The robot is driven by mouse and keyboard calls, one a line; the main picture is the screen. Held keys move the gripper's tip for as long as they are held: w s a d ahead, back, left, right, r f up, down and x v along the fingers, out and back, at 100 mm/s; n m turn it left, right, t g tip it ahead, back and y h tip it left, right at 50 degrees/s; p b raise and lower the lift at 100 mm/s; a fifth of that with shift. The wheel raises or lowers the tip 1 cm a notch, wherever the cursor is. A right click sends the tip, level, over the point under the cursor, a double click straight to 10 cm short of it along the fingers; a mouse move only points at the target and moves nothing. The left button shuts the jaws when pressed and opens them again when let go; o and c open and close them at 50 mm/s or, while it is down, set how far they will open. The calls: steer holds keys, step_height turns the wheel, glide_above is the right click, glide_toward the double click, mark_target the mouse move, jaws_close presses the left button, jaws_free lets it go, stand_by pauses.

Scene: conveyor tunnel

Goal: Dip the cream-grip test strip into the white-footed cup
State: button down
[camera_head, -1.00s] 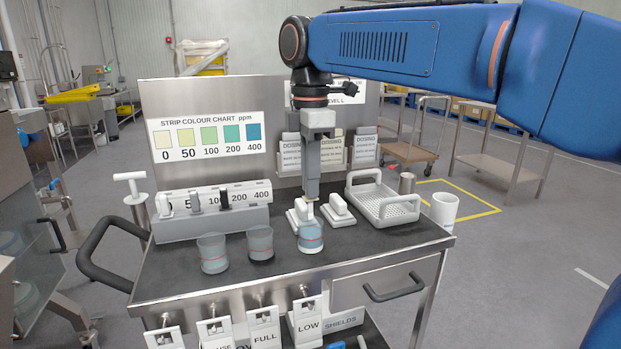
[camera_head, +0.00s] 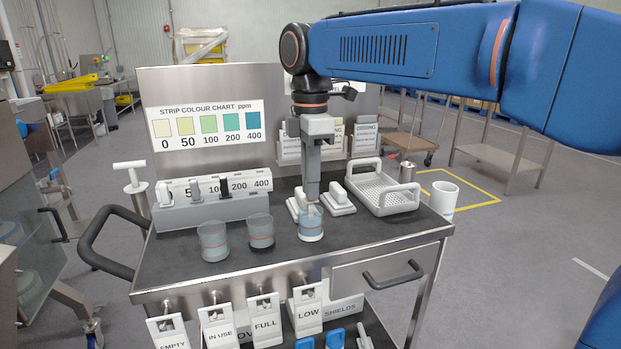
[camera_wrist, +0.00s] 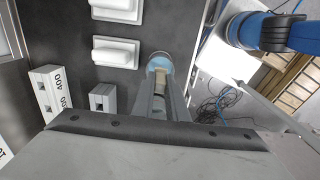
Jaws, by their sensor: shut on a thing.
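The white-footed cup (camera_head: 310,228) is clear, with bluish liquid, a red line and a pale foot. It stands at the front of the cart top, rightmost of three cups. My gripper (camera_head: 311,198) points straight down over this cup, its fingertips at about the rim. In the wrist view my gripper (camera_wrist: 160,92) is shut on the cream-grip test strip (camera_wrist: 161,74), whose cream end shows between the fingers. The round cup mouth (camera_wrist: 158,62) lies just beyond the fingertips. The strip's lower part is hidden, so I cannot tell its depth in the liquid.
Two other cups (camera_head: 213,243) (camera_head: 261,231) stand to the left. White blocks (camera_head: 337,198) sit just behind my gripper. A white perforated tray (camera_head: 385,192) is at the right. A numbered rack (camera_head: 213,205) and the strip colour chart (camera_head: 206,130) are at the left back.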

steer(key=shift+f, duration=0.85)
steer(key=shift+r, duration=0.1)
stand_by(1.3)
steer(key=shift+r, duration=3.65)
